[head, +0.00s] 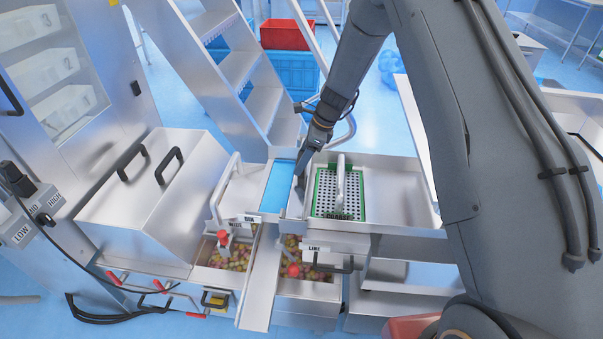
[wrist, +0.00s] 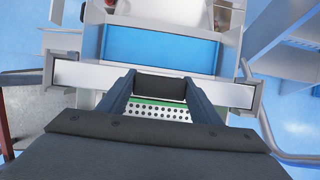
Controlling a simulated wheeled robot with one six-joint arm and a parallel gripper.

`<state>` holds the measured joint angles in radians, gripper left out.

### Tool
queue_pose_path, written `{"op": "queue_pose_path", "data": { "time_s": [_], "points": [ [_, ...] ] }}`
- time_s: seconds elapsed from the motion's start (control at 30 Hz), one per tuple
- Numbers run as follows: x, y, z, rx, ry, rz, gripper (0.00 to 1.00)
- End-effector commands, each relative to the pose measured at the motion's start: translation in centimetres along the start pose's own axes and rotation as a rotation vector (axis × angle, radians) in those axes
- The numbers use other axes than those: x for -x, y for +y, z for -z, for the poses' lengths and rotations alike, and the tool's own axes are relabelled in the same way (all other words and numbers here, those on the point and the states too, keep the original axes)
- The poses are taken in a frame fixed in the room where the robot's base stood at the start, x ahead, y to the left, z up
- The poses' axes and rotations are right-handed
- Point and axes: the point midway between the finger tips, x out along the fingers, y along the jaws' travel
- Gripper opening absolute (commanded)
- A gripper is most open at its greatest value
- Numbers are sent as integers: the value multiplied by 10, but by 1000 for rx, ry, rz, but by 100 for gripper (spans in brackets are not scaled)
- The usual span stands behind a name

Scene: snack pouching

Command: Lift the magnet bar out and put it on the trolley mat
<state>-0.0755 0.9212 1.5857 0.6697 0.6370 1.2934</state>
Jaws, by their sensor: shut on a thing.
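My gripper (head: 299,186) reaches down between the blue belt and the green-framed perforated plate. In the wrist view my gripper (wrist: 160,92) has its two fingers closed on a black grip (wrist: 160,88). The grip sits at the middle of a silver crosswise bar (wrist: 228,94), which looks like the magnet bar. The bar spans between two end brackets, and I cannot tell whether it is clear of them. I cannot make out the trolley mat.
The blue belt (head: 280,186) lies left of my gripper, and the perforated plate (head: 325,203) with a raised handle stands right. Bins of wrapped snacks (head: 238,255) sit below. A steel box (head: 150,200) with black handles and a stepladder (head: 240,68) stand left.

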Motion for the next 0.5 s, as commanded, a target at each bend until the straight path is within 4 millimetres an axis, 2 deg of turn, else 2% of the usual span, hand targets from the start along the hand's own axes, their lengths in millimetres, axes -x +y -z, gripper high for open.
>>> {"op": "queue_pose_path", "data": {
  "time_s": [0.3,0.5],
  "points": [
    [5,-2,-2,2,-1,4,0],
    [27,-3,-12,2,-2,7,0]
  ]
}}
